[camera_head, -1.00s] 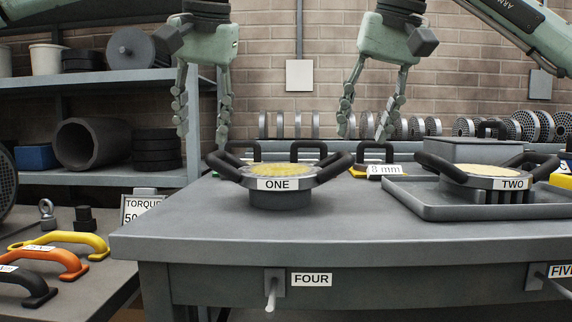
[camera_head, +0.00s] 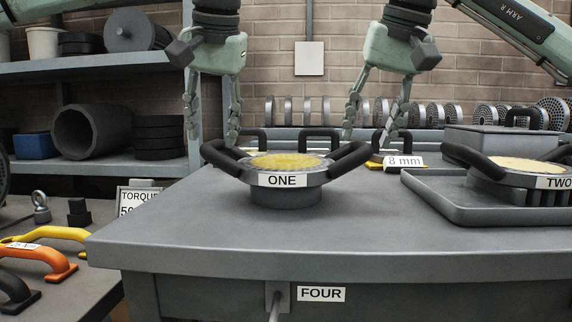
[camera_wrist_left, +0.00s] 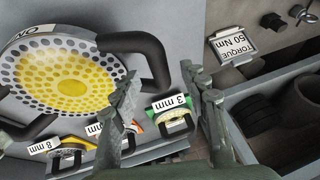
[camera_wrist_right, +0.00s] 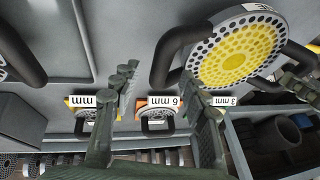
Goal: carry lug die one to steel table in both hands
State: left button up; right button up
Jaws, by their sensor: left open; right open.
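Lug die one (camera_head: 287,182) stands on the grey steel table (camera_head: 350,238). It is a round die with a yellow perforated face, a label ONE and black lug handles on its left and right. My left gripper (camera_head: 213,140) is open and empty, above and behind the left handle. In the left wrist view the die (camera_wrist_left: 66,78) lies left of the fingers (camera_wrist_left: 160,90). In the right wrist view the die (camera_wrist_right: 237,50) shows beyond the fingers (camera_wrist_right: 165,95).
Die TWO (camera_head: 515,180) sits in a grey tray (camera_head: 470,213) at the right. Gauges, one labelled 8 mm (camera_head: 403,162), stand behind die one. A torque sign (camera_head: 137,200) and coloured handles (camera_head: 35,258) are on the left bench. The front of the table is clear.

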aim_at(213, 143)
pick_arm(q)
jog(key=shift+x, duration=2.05)
pick_arm(e)
jog(key=shift+x, duration=2.05)
pick_arm(q)
grip_shut()
pick_arm(e)
grip_shut()
pick_arm(q)
jog(key=shift+r, duration=0.3)
pick_arm(e)
jog(key=shift+r, duration=0.35)
pick_arm(q)
jog(key=shift+w, duration=0.15)
pick_arm(e)
jog(key=shift+w, duration=0.1)
